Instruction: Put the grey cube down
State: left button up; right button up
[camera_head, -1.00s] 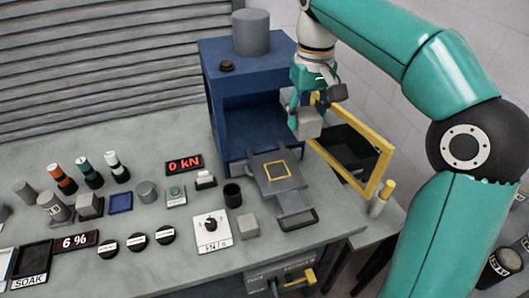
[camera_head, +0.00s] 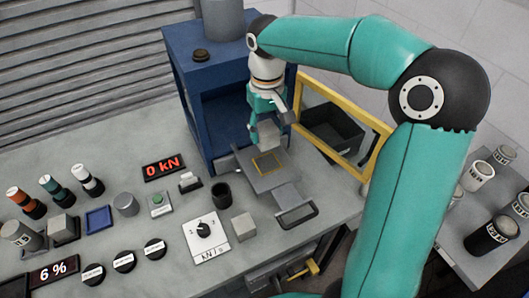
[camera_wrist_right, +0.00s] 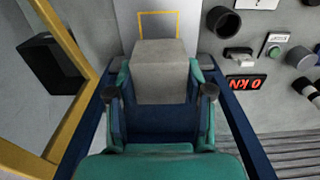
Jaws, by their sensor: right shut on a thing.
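My right gripper (camera_head: 266,126) is shut on the grey cube (camera_wrist_right: 160,72), which fills the space between its fingers in the right wrist view. In the head view the held cube (camera_head: 268,133) is partly covered by the fingers. It hangs in front of the blue press (camera_head: 197,92), above the grey sliding plate (camera_head: 278,180) with its yellow square outline (camera_head: 267,164). In the wrist view part of the yellow outline (camera_wrist_right: 158,13) shows just beyond the cube. I cannot tell whether the cube touches the plate. My left gripper is not in view.
A yellow-framed guard door (camera_head: 345,115) stands open right of the press, with a dark bin (camera_head: 334,134) behind it. A second grey cube (camera_head: 244,226), a black cup (camera_head: 221,194) and a dial panel (camera_head: 206,238) stand left of the plate. A 0 kN display (camera_head: 164,166) lies further left.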

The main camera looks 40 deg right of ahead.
aim_at(267, 128)
jog(key=shift+f, duration=3.9)
jog(key=shift+f, duration=0.15)
jog(key=o, duration=1.4)
notch_tip(267, 128, up, 12)
jog(key=shift+f, duration=0.15)
jog(key=shift+r, duration=0.35)
jog(key=shift+s, duration=0.1)
